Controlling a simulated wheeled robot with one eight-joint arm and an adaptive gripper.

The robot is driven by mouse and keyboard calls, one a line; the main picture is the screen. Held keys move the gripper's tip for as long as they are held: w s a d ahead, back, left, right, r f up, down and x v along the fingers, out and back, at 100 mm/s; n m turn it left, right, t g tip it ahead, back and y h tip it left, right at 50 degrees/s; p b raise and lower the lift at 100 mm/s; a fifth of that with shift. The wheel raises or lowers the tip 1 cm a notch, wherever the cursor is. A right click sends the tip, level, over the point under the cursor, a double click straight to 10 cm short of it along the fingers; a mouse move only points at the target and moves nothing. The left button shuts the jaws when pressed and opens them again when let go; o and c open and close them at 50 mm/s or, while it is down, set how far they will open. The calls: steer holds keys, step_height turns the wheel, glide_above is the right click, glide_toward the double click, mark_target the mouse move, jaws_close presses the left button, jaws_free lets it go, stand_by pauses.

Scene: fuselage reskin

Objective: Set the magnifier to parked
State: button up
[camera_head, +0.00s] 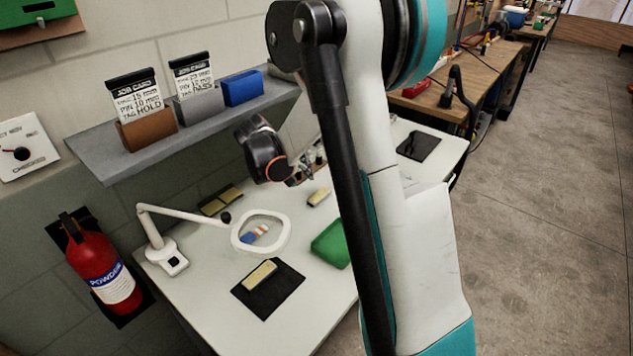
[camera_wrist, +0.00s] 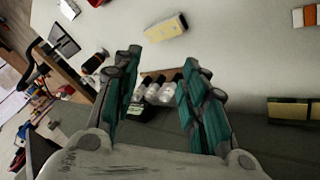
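The magnifier (camera_head: 262,232) is a white ring lens on a jointed white arm, with a dark knob where the ring joins. Its square base (camera_head: 168,258) stands at the left of the white table (camera_head: 215,300) in the head view. The ring hangs over the middle of the table, and a small blue, white and orange piece (camera_head: 254,236) shows through it. My gripper (camera_wrist: 163,62) is open with nothing held. In the head view it is small and partly hidden by my arm, beyond the magnifier and apart from it. I cannot identify the magnifier in the wrist view.
Several small bottles (camera_wrist: 160,92) stand beyond my fingers. A yellow block (camera_head: 259,275) lies on a black mat (camera_head: 283,296); a green block (camera_head: 331,243) is right of the magnifier. A grey shelf (camera_head: 183,140) with job cards overhangs the table's back. A red extinguisher (camera_head: 98,262) hangs left.

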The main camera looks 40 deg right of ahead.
steer(key=d+f+h+b, duration=0.2)
steer(key=d+f+b, duration=0.1)
steer(key=d, duration=0.4)
steer(key=shift+w+f+b, duration=0.3)
steer(key=shift+f, duration=0.45)
steer(key=shift+d, duration=0.1)
